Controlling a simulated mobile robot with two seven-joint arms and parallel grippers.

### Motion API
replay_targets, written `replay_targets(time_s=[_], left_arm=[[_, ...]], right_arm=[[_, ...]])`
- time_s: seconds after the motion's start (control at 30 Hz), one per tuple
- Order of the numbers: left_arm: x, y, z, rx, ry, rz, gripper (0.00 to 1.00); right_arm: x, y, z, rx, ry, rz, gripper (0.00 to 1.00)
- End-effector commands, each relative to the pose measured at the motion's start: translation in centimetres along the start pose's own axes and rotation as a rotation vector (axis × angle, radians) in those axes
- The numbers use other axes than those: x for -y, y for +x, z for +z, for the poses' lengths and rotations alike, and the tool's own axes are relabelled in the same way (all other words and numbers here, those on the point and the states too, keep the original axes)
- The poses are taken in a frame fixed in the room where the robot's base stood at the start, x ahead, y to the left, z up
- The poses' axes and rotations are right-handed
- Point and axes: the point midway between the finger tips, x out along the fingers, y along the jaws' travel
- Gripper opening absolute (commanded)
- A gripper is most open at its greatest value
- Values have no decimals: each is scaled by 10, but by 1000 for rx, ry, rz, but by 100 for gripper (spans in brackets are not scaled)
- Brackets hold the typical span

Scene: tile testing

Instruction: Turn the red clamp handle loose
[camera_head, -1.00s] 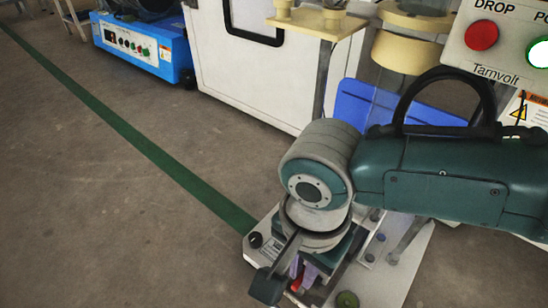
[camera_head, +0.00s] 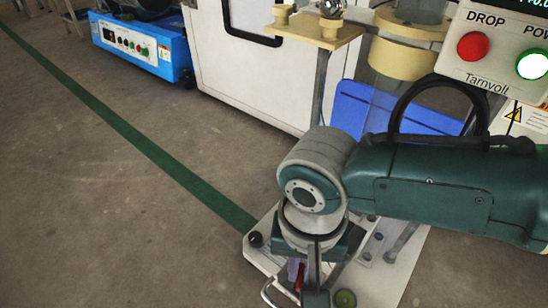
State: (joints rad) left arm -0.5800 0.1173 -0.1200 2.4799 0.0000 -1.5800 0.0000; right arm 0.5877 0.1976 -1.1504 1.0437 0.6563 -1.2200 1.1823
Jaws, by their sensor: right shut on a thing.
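The red clamp handle (camera_head: 299,278) shows as a small red strip low in the head view, at the base plate of the machine. My right gripper (camera_head: 302,276) points down over it and is shut on it. The wrist and gripper body hide most of the handle and the clamp. My left gripper is not in view.
A curved metal bar (camera_head: 268,292) shows at the plate's front left. A control box (camera_head: 500,47) with red and green buttons stands at upper right. Floor at left is clear.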

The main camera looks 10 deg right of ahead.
Motion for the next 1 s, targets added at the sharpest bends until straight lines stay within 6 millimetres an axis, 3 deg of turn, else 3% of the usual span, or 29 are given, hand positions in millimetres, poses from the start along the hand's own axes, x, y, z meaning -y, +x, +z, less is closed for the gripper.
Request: replay_targets(time_s=[0.17,0.5,0.83,1.0], left_arm=[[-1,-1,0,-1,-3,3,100],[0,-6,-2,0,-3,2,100],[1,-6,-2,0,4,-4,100],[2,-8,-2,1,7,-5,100]], right_arm=[[0,0,0,1,-23,1,0],[0,0,0,1,-482,1,0],[0,0,0,1,-531,1,0],[0,0,0,1,-747,1,0]])
